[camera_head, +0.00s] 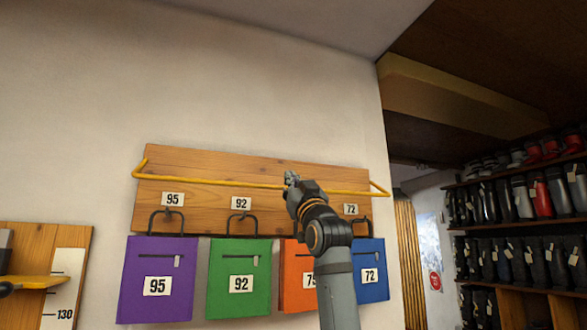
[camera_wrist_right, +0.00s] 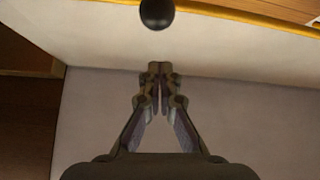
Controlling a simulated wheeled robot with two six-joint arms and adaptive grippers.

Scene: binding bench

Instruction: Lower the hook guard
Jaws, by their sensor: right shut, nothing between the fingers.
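The hook guard (camera_head: 225,183) is a yellow bar across the wooden board, above the hooks, with bent ends at left and right. It also shows as a yellow strip along the top of the right wrist view (camera_wrist_right: 250,18). A black ball knob (camera_wrist_right: 157,13) shows there beside the strip; in the head view my gripper and arm seem to hide it. My right gripper (camera_head: 291,177) is shut and empty, in front of the bar right of its middle. Its closed fingertips (camera_wrist_right: 158,70) point toward the knob with a visible gap. My left gripper is not in view.
Purple (camera_head: 150,257), green (camera_head: 222,290), orange (camera_head: 290,262) and blue (camera_head: 372,257) numbered bags hang from hooks on the board (camera_head: 230,165). A height scale (camera_head: 66,275) stands at left. Boot shelves (camera_head: 515,225) are at right. The wall above is clear.

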